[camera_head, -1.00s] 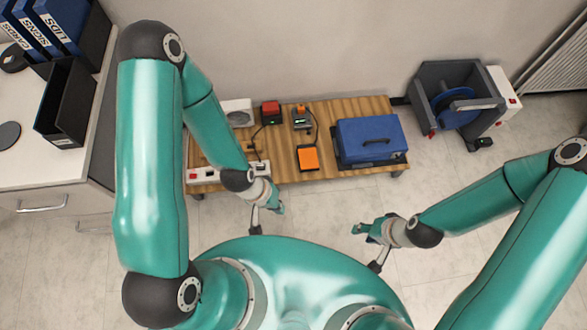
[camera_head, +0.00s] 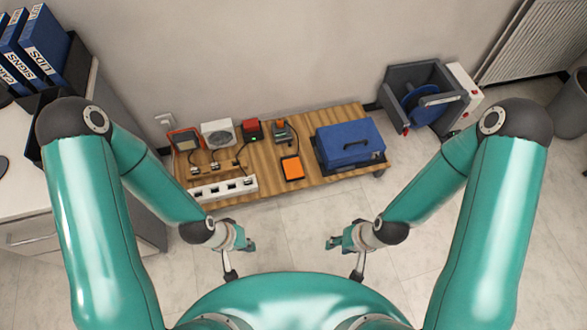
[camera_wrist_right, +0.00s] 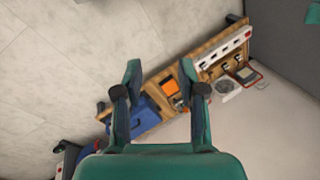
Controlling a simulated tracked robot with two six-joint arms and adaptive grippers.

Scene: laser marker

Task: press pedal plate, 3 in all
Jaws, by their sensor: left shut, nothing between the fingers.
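The orange pedal plate (camera_head: 292,168) lies on the wooden bench (camera_head: 310,194), just left of the blue case; it also shows in the right wrist view (camera_wrist_right: 171,87). Nothing covers it. My left gripper (camera_head: 249,245) is shut and empty, in front of the bench and apart from the plate. My right gripper (camera_head: 331,243) is in front of the bench too, right of the left one. In the right wrist view its two fingers (camera_wrist_right: 160,70) stand apart with nothing between them, with the bench beyond.
A blue case (camera_head: 348,143) stands on the bench's right half. A white socket strip (camera_head: 223,188), a red-topped box (camera_head: 252,129) and a white fan unit (camera_head: 217,132) sit on its left half. A grey reel machine (camera_head: 422,95) stands right. The floor in front is clear.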

